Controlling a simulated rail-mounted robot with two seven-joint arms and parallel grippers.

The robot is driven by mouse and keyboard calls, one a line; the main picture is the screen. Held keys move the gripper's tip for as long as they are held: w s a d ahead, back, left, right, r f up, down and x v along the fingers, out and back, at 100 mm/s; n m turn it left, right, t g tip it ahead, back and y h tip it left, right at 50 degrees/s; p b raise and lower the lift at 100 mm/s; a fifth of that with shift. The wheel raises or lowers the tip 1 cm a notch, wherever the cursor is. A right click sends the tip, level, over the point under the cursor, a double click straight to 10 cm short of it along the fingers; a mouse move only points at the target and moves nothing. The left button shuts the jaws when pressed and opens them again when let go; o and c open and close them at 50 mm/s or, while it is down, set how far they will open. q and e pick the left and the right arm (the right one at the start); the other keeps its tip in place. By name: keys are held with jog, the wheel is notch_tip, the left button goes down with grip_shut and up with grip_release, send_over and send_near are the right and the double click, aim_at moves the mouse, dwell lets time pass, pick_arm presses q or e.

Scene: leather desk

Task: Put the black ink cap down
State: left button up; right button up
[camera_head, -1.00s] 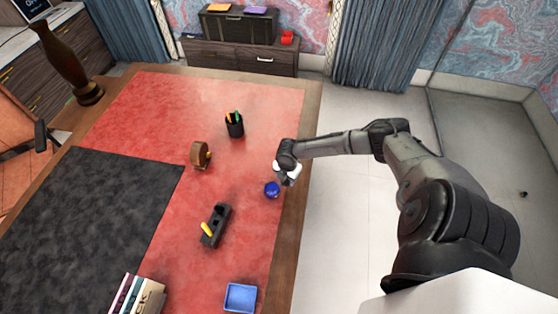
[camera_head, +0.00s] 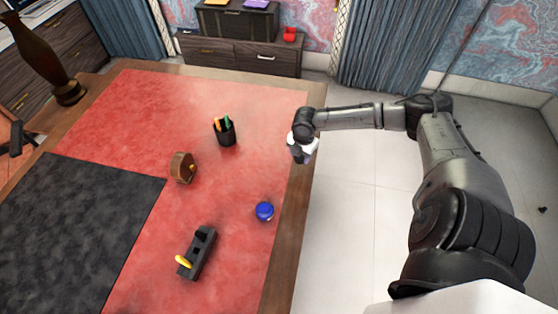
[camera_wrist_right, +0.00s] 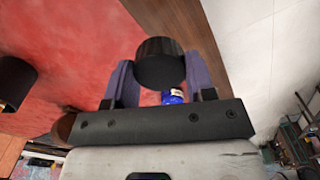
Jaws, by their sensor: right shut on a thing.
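The black ink cap (camera_wrist_right: 160,62) is a ribbed dark disc, seen large between my right gripper's fingers in the right wrist view. My right gripper (camera_head: 303,156) is shut on it and holds it over the right border of the desk, beyond the blue ink bottle. In the head view the cap is too small and dark to tell from the gripper. The blue ink bottle (camera_head: 264,211) stands on the red leather, apart from the gripper; part of it shows behind the cap in the wrist view (camera_wrist_right: 173,97). My left gripper is not in view.
On the red desk top (camera_head: 235,262) are a black pen cup (camera_head: 226,134), a brown wooden roller-like object (camera_head: 182,168) and a black holder with a yellow piece (camera_head: 198,252). A dark mat (camera_head: 70,235) covers the left. Red leather around the bottle is clear. The desk's wooden edge (camera_head: 283,240) is close.

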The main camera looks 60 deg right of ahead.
jog(key=b, duration=0.2)
send_over(277, 165)
jog(key=f, duration=0.5)
jog(key=shift+s+a+f, duration=0.1)
jog(key=shift+s, duration=0.2)
jog(key=shift+w+f, duration=0.15)
jog(key=shift+w, duration=0.1)
jog(key=shift+f, duration=0.55)
notch_tip(277, 165, down, 3)
jog(key=shift+r, duration=0.1)
jog(key=o, duration=0.4)
jog(key=shift+f, duration=0.2)
jog(key=o, duration=0.5)
